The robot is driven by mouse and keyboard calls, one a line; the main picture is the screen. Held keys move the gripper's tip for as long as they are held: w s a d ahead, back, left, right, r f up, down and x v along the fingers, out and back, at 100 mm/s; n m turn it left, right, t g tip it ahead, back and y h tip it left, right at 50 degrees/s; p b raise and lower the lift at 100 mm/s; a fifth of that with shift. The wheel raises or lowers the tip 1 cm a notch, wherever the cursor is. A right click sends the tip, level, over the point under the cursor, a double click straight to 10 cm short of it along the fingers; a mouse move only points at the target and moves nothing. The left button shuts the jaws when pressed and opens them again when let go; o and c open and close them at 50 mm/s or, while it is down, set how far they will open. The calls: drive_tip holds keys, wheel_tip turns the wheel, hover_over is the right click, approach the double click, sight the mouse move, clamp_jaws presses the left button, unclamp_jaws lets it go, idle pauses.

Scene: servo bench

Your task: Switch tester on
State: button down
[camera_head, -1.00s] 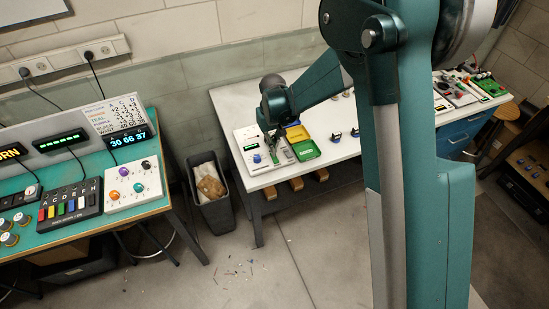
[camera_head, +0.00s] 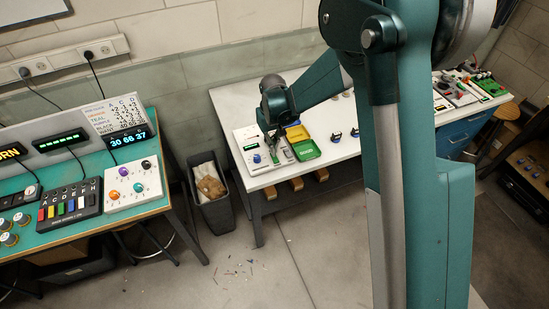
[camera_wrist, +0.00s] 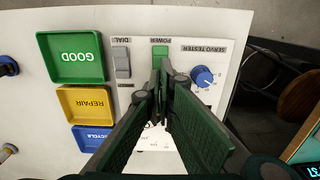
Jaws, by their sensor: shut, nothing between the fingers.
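The servo tester (camera_wrist: 188,52) is a white panel on the white bench, labelled SERVO TESTER, with a blue knob (camera_wrist: 203,76). Its green switch (camera_wrist: 160,51), labelled POWER, shows just beyond my fingertips in the wrist view. My gripper (camera_wrist: 160,70) is shut and empty, its tips pointing at the near end of that switch. I cannot tell whether they touch it. The fingers hide part of the panel. In the head view my gripper (camera_head: 272,143) is over the tester (camera_head: 250,157), at the bench's left end.
A grey switch (camera_wrist: 121,62) labelled DIAL sits beside the POWER switch. Green GOOD (camera_wrist: 72,57), yellow REPAIR (camera_wrist: 86,103) and blue RECYCLE (camera_wrist: 92,138) trays stand alongside. A bin (camera_head: 216,208) stands left of the bench. A teal bench (camera_head: 75,228) with control boxes is further left.

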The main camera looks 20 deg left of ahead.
drive_tip(key=shift+f+b, duration=0.7)
drive_tip(key=shift+f, duration=0.3)
idle(0.9)
drive_tip(key=shift+r, duration=0.15)
drive_tip(key=shift+r+p, duration=0.85)
drive_tip(key=shift+r, duration=2.5)
drive_tip(key=shift+d, duration=0.1)
